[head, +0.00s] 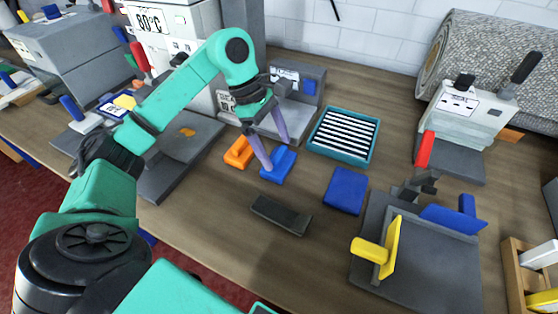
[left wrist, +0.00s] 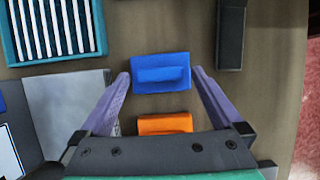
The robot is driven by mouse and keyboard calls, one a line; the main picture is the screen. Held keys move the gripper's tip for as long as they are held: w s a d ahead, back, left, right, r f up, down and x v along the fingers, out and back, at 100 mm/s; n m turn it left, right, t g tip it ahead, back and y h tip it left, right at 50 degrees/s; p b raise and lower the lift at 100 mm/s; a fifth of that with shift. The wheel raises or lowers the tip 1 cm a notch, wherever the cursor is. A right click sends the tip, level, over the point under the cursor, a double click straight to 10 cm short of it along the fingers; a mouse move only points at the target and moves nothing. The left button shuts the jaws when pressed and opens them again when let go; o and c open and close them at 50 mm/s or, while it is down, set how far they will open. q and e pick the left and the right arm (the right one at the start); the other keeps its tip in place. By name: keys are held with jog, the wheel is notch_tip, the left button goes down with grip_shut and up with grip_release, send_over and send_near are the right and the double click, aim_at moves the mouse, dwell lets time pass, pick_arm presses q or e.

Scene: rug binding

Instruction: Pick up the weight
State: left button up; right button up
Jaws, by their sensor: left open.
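A blue block with a raised grip bar (head: 279,168), which may be the weight, lies on the table near the middle of the head view. It also shows in the left wrist view (left wrist: 162,72). My left gripper (head: 277,157) is open and points down at it, with one purple finger on each side. In the left wrist view the fingers stand apart from the blue block, with gaps on both sides. A similar orange block (head: 239,152) lies just beside it and shows closer to the gripper's body in the left wrist view (left wrist: 165,123). My right gripper does not show.
A teal tray of striped strips (head: 317,149) and a flat blue block (head: 346,190) lie to the right. A dark bar (head: 280,215) lies in front. A grey fixture with a yellow clamp (head: 391,248) stands at the front right. A grey machine (head: 303,98) stands behind.

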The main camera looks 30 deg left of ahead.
pick_arm(q)
jog(key=shift+d+f, duration=0.2)
jog(key=shift+f, duration=0.35)
grip_shut()
jog(key=shift+w+r, duration=0.1)
jog(key=shift+w, duration=0.05)
jog(key=shift+r, duration=0.55)
notch_tip(320, 180, up, 10)
jog(key=p, duration=0.1)
notch_tip(320, 180, up, 9)
jog(key=p, duration=0.4)
send_over(277, 152)
